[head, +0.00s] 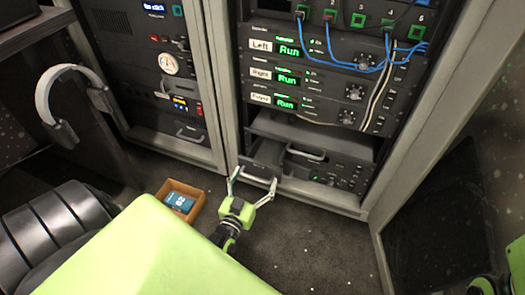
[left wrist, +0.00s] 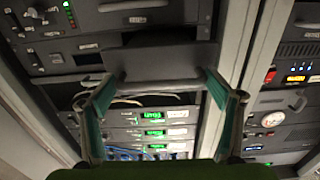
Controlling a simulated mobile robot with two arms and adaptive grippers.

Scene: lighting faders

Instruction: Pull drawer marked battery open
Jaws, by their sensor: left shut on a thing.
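A small dark drawer (head: 262,166) sits low in the left part of the right-hand rack, with a pale handle bar along its front. It appears to stand a little forward of the rack face. I cannot read a battery marking on it. My left gripper (head: 252,187) is at this drawer, its two fingers spread wide and closed on the handle from either side. In the left wrist view the drawer front (left wrist: 155,65) lies between the fingertips of the gripper (left wrist: 155,88).
Another drawer handle (head: 306,154) is just right of the held drawer. An orange box (head: 165,188) with a blue item stands on the floor to the left. Dark floor is clear in front of the rack.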

